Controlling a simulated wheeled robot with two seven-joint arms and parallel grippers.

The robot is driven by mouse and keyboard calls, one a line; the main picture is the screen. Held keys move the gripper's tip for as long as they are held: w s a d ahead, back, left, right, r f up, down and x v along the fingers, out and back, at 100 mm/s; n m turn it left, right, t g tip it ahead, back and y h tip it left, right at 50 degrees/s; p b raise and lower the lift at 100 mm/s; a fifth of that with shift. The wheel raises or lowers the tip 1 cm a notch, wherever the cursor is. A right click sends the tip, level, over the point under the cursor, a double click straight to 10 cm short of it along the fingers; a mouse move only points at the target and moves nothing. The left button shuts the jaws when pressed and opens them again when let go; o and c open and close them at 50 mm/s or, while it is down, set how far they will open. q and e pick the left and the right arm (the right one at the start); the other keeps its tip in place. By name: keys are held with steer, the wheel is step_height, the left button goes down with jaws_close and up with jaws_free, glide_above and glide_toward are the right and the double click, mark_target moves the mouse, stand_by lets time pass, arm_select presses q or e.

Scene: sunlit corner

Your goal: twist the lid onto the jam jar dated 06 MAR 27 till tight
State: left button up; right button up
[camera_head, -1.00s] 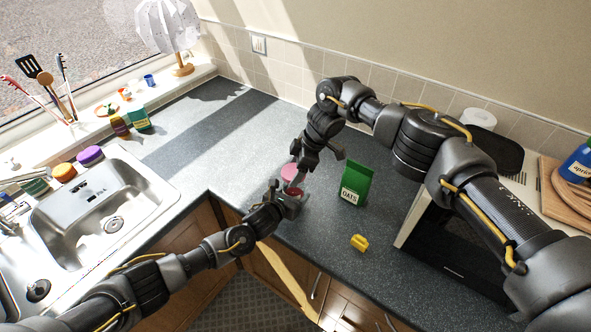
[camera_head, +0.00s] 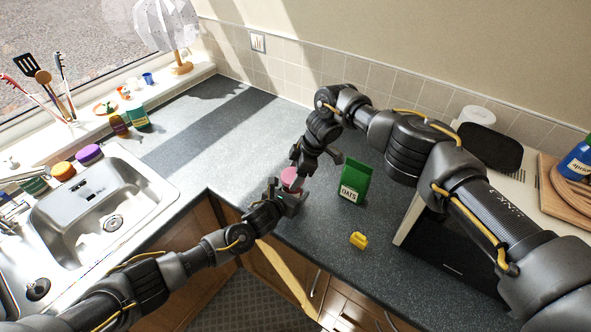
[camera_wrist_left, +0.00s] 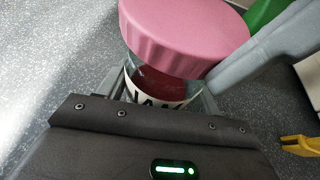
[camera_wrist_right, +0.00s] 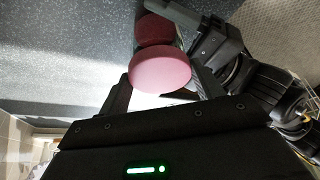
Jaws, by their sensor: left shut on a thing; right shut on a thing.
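A jar of dark red jam (camera_wrist_left: 160,84) with a white label stands between the fingers of my left gripper (camera_head: 290,199), which is shut on it. I cannot read a date on the label. The pink lid (camera_head: 291,178) is held by my right gripper (camera_head: 305,172), which is shut on it. In the left wrist view the lid (camera_wrist_left: 185,35) is over the jar's mouth. In the right wrist view the lid (camera_wrist_right: 160,70) looks offset from the dark red jam (camera_wrist_right: 154,29). I cannot tell whether lid and jar touch.
A green oats box (camera_head: 356,181) stands just right of the jar, and a yellow item (camera_head: 358,240) lies in front of it. A microwave (camera_head: 440,245) is further right. The sink (camera_head: 100,210) is at the left. The counter behind is clear.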

steer(key=shift+f, duration=0.65)
stand_by(0.5)
arm_select(q)
steer(key=c, duration=0.5)
arm_select(e)
steer(key=shift+s+a+f+m, duration=0.15)
steer(key=shift+s+f+m, duration=0.15)
steer(key=shift+m, duration=0.1)
steer(key=shift+s+m, duration=0.15)
steer(key=shift+m, duration=0.25)
steer(key=shift+m+t, duration=0.4)
steer(key=shift+m, duration=0.1)
steer(key=shift+w+r+m, duration=0.2)
steer(key=shift+r+m, duration=0.05)
steer(key=shift+m, duration=0.15)
steer(key=o, duration=1)
steer(key=shift+c, duration=0.2)
steer(key=shift+r, duration=0.1)
